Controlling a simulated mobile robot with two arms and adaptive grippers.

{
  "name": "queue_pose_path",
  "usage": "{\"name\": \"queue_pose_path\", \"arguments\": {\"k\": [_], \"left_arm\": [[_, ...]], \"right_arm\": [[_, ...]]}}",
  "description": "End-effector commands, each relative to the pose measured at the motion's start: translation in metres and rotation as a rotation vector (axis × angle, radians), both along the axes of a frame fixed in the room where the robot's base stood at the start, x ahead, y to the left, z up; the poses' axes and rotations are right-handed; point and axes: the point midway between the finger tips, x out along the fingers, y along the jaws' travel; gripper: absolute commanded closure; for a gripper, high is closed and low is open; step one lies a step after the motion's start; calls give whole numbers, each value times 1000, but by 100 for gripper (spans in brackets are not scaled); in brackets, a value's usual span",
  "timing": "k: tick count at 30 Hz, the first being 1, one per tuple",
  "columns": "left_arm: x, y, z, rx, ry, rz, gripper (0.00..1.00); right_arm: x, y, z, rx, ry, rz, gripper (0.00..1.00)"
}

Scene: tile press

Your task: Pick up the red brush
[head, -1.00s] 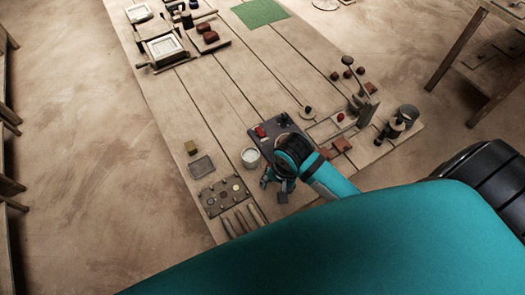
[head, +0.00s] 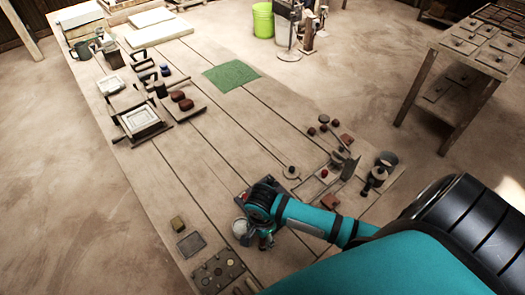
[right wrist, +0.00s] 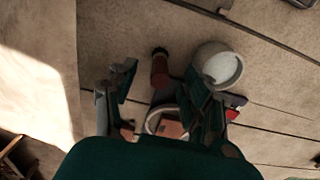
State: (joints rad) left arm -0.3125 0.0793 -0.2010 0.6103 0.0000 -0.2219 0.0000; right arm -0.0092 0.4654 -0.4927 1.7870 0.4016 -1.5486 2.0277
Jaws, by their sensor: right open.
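My right gripper (head: 258,240) hangs low over the near part of the workbench, beside a white cup (head: 240,228). In the right wrist view its fingers (right wrist: 160,95) are spread apart. A dark red piece with a black end (right wrist: 159,68) lies just beyond the fingers, left of the cup (right wrist: 218,65). A bright red piece (right wrist: 234,114) shows behind the right-hand finger, partly hidden. I cannot tell for certain which of them is the red brush. My arm hides that spot in the head view. The left gripper is not in view.
The workbench (head: 215,150) has a green mat (head: 231,77) and bare boards in the middle. Framed moulds (head: 142,122) stand at left. A dark pot (head: 386,160) stands at right.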

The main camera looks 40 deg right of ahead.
Motion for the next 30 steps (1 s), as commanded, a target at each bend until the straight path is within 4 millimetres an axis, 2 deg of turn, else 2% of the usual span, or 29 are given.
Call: {"name": "queue_pose_path", "arguments": {"k": [3,7,16,25,26,30], "left_arm": [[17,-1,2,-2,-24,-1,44],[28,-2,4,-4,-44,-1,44],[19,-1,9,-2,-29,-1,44],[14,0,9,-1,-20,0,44],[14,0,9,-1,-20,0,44],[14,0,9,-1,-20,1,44]], "right_arm": [[0,0,-11,0,0,0,50],[1,-1,-18,0,0,0,50],[3,-6,-59,0,0,1,50],[3,-6,-66,1,-2,1,50],[3,-6,-66,1,-2,1,52],[3,-6,-66,1,-2,1,70]]}}
